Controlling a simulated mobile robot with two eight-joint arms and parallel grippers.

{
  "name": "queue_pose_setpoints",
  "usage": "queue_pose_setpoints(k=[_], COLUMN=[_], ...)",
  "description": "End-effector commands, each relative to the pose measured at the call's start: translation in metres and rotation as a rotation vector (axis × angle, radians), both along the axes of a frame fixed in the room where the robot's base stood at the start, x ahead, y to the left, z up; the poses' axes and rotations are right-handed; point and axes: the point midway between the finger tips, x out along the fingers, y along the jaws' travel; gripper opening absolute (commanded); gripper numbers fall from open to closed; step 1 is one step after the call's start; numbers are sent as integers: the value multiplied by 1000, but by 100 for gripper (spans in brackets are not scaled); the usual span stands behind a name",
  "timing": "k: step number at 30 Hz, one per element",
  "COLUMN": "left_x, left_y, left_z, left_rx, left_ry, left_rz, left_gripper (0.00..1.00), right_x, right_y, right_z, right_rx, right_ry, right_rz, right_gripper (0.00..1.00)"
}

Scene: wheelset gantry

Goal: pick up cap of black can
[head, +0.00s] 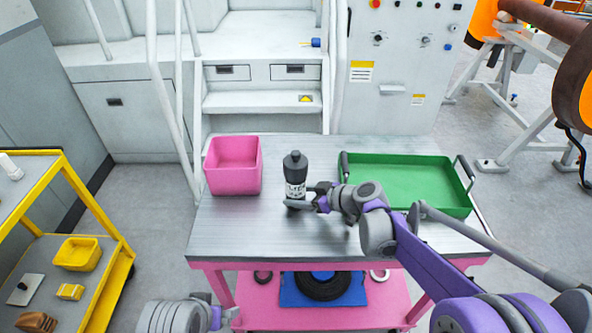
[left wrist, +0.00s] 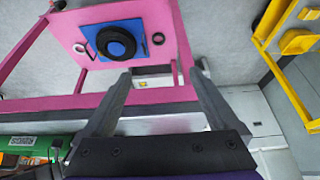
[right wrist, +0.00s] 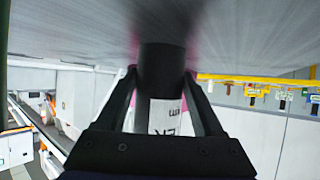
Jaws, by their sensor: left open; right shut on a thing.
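A black can (head: 296,178) with a white label stands upright on the metal tabletop, left of the green tray. Its dark cap (head: 294,155) is on top. My right gripper (head: 308,196) comes in from the right, low on the can, and is shut on its body. The right wrist view shows the can (right wrist: 165,115) between the fingers of my right gripper (right wrist: 160,78). My left gripper (head: 226,318) is low at the bottom left, in front of the table and away from the can. In the left wrist view my left gripper (left wrist: 160,72) is open and empty.
A pink bin (head: 234,186) stands left of the can. A green tray (head: 405,160) with dark handles lies at the right. The pink lower shelf (head: 255,318) bears a blue mat and a black wheel. A yellow cart (head: 125,245) stands at far left.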

Motion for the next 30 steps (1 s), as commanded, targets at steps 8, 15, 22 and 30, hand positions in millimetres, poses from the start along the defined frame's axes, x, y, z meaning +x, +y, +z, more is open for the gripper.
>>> queue_pose_setpoints(k=[8, 15, 22, 30], left_x=[108, 191, 245, 268], left_y=[-37, -85, -134, -165], left_z=[105, 181, 229, 250], left_rx=[-2, -1, 1, 3], left_ry=[17, 30, 38, 40], left_rz=[-29, -49, -64, -71], left_gripper=[100, 100, 100, 100], right_x=[0, 0, 0, 0], right_y=[0, 0, 0, 0], right_z=[1, 0, 0, 0], right_rx=[1, 1, 1, 0], right_ry=[0, 0, 0, 1], right_rz=[0, 0, 0, 0], right_gripper=[24, 24, 24, 24])
